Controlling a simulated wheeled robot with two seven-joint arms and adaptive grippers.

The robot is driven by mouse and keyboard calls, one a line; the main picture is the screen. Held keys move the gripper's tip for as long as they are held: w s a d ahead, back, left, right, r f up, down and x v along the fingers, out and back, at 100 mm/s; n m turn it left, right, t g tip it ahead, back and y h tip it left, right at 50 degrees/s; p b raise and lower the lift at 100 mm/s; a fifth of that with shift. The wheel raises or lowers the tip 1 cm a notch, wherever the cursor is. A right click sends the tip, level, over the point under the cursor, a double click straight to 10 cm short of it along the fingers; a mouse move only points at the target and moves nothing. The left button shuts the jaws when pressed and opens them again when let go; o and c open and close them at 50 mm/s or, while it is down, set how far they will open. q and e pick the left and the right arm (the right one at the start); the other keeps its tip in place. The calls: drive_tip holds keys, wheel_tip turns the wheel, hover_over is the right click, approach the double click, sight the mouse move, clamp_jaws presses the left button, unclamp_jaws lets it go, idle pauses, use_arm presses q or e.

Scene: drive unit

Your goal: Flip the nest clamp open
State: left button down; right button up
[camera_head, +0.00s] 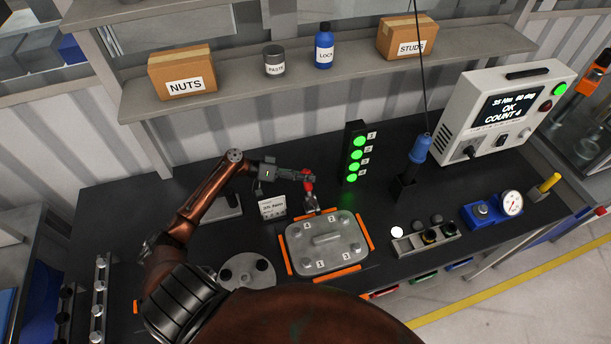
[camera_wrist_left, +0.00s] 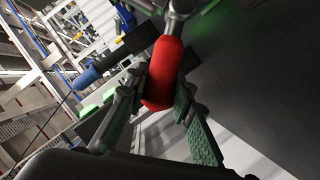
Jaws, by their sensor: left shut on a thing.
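The nest clamp has a red handle (camera_head: 308,189) that looks roughly upright above its small metal base (camera_head: 312,208), at the back edge of the nest. The nest shows as orange edge pieces (camera_head: 337,272) around a grey cover plate (camera_head: 324,255) with numbered corners. My left gripper (camera_head: 309,177) is shut on the upper part of the red handle. In the left wrist view the handle (camera_wrist_left: 165,68) sits between both fingers, with the metal end of the clamp above it. Whether the clamp's arm touches the plate is too small to tell. My right gripper is not in view.
A light tower (camera_head: 354,155) with green lamps stands right behind the clamp. A blue hanging tool (camera_head: 419,149), a tray of sockets (camera_head: 425,239) and a controller box (camera_head: 507,112) are to the right.

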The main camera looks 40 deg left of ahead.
use_arm(q)
drive_tip(key=shift+s+f, duration=0.1)
idle(0.4)
drive_tip(key=c, duration=1.6)
unclamp_jaws()
drive_tip(key=v, duration=1.2)
